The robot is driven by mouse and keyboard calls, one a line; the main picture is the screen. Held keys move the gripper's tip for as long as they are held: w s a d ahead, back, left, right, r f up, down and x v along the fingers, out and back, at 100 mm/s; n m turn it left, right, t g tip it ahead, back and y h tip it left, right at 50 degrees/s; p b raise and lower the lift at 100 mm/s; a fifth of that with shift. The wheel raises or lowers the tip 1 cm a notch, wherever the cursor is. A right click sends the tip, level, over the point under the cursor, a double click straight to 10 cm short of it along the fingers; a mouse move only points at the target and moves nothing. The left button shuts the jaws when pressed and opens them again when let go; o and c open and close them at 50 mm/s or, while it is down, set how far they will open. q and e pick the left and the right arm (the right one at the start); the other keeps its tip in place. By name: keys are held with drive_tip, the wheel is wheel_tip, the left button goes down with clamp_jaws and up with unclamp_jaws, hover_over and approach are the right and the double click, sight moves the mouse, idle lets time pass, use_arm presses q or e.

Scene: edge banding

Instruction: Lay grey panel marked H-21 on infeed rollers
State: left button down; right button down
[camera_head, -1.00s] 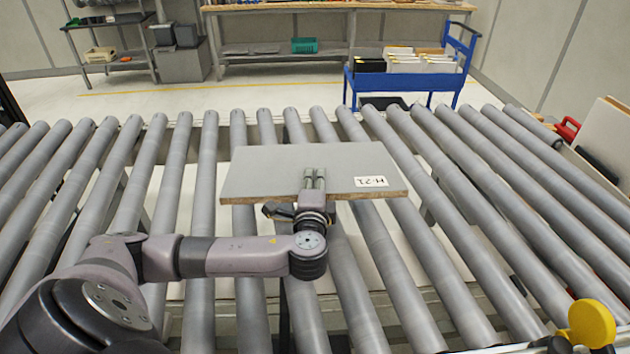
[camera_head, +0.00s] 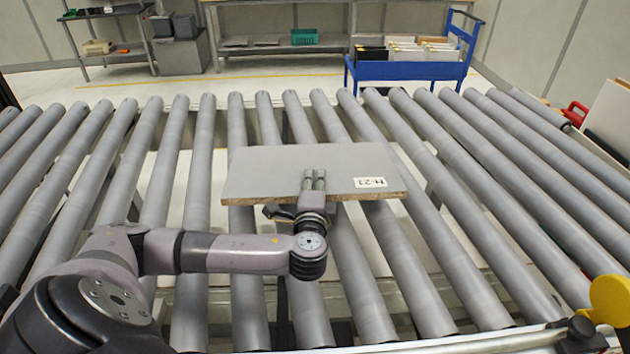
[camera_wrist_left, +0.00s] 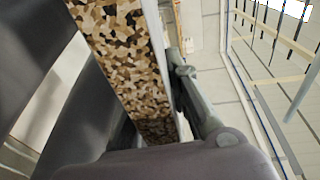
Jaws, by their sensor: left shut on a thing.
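A grey rectangular panel (camera_head: 270,170) with a bare chipboard edge is held about level over the roller conveyor in the head view. Its small white label (camera_head: 369,182) begins H-2; the last character is hard to read. My left gripper (camera_head: 315,178) is shut on the panel's near edge, one finger visible on top. In the left wrist view, the speckled chipboard edge (camera_wrist_left: 125,60) runs between the fingers. The infeed rollers (camera_head: 455,200) are grey and parallel, running away from me. I cannot tell whether the panel touches them. My right gripper is not in view.
A blue cart (camera_head: 408,71) with files, a workbench (camera_head: 280,52) and shelving are beyond the rollers. The rollers on both sides of the panel are bare.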

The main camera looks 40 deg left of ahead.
use_arm(q)
drive_tip(key=shift+f+b, duration=1.6)
drive_tip(key=shift+f, duration=0.55)
drive_tip(key=c, duration=1.4)
unclamp_jaws()
drive_tip(key=shift+c, duration=0.2)
drive_tip(key=shift+o, duration=0.6)
drive_tip(key=shift+d+f, duration=0.1)
drive_tip(key=shift+f, duration=0.25)
drive_tip(key=o, duration=0.9)
drive_tip(key=shift+r, duration=0.25)
